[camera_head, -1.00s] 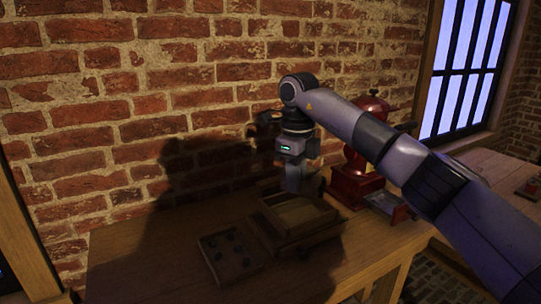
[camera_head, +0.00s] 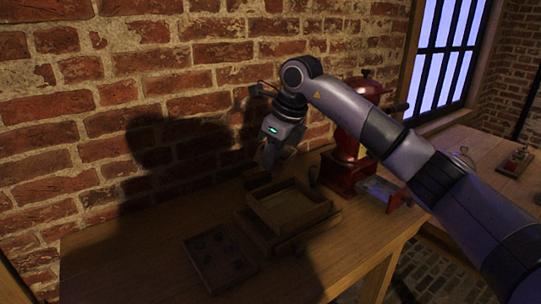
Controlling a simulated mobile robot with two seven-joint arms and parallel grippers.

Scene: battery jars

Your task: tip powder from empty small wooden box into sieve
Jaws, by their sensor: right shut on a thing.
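A square wooden frame with a pale inside (camera_head: 318,214), which looks like the sieve, rests on a larger wooden base on the table. My right gripper (camera_head: 268,160) is above its far left edge, tilted, pointing down. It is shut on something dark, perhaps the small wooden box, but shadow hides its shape. I cannot make out any powder falling. My left gripper is not in view.
A shallow wooden tray (camera_head: 240,272) with several small dark pieces lies front left of the frame. A red grinder-like machine (camera_head: 345,160) stands to the right, behind my arm. The brick wall is close behind. Bare table (camera_head: 120,265) lies at left.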

